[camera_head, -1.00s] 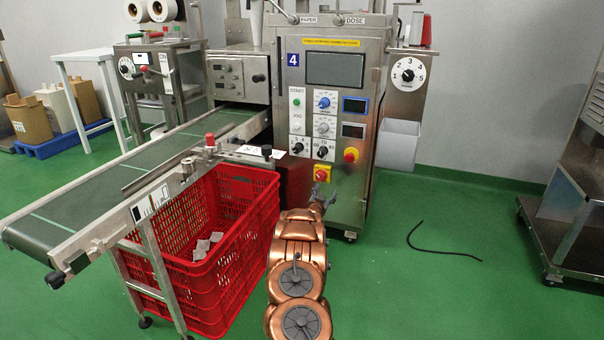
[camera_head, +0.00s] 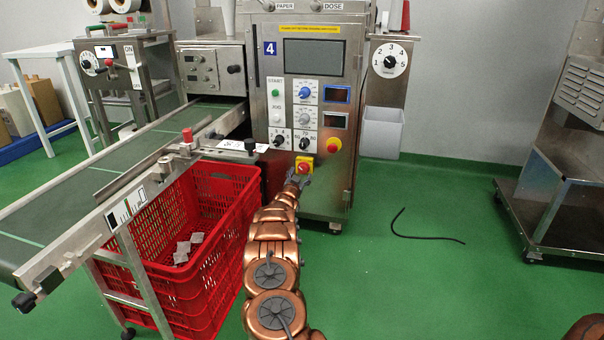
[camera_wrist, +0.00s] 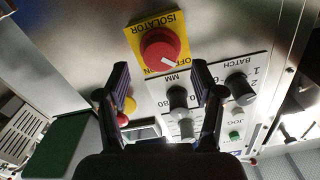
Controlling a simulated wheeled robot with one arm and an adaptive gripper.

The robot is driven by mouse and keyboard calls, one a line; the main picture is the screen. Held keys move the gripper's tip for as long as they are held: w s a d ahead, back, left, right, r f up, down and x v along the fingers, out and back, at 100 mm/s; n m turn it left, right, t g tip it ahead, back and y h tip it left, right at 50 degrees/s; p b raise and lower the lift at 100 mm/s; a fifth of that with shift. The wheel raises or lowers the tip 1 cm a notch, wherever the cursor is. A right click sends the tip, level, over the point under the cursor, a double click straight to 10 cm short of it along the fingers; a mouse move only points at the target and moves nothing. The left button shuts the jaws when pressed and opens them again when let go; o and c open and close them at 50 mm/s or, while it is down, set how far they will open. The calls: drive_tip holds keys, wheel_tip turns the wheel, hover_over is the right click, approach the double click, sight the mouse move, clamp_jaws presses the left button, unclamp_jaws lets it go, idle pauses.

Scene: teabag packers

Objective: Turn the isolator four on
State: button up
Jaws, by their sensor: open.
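The machine marked 4 (camera_head: 270,48) stands ahead of me in the head view. Its isolator is a red knob on a yellow plate (camera_head: 304,166) low on the front panel. In the wrist view the red isolator knob (camera_wrist: 160,49) carries a white pointer mark, beside the partly hidden OFF and ON lettering on the plate. My gripper (camera_head: 298,181) is just below the knob in the head view. In the wrist view my gripper (camera_wrist: 160,78) is open, its two fingers apart and empty. The knob lies ahead of the fingertips, between their lines; no contact shows.
Black knobs (camera_head: 303,143) and a red button on yellow (camera_head: 334,145) sit above the isolator. A red crate (camera_head: 215,240) with teabags stands left of my arm under the conveyor (camera_head: 120,165). A grey bin (camera_head: 382,132) hangs right. Green floor is free at right, with a black cord (camera_head: 425,238).

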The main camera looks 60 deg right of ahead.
sight(303, 169)
drive_tip(key=shift+w+d+r, duration=0.1)
drive_tip(key=shift+d+r, duration=0.05)
drive_tip(key=shift+d, duration=0.2)
drive_tip(key=shift+w+d+f+b, duration=0.1)
drive_tip(key=shift+d+b, duration=0.25)
drive_tip(key=shift+d, duration=0.1)
drive_tip(key=shift+w+d+f+b, duration=0.1)
drive_tip(key=shift+d+b, duration=0.25)
drive_tip(key=shift+d, duration=0.1)
drive_tip(key=shift+w+d+r, duration=0.15)
drive_tip(key=shift+w+d, duration=0.15)
drive_tip(key=shift+d, duration=0.1)
drive_tip(key=c, duration=1.1)
drive_tip(key=shift+c, duration=0.2)
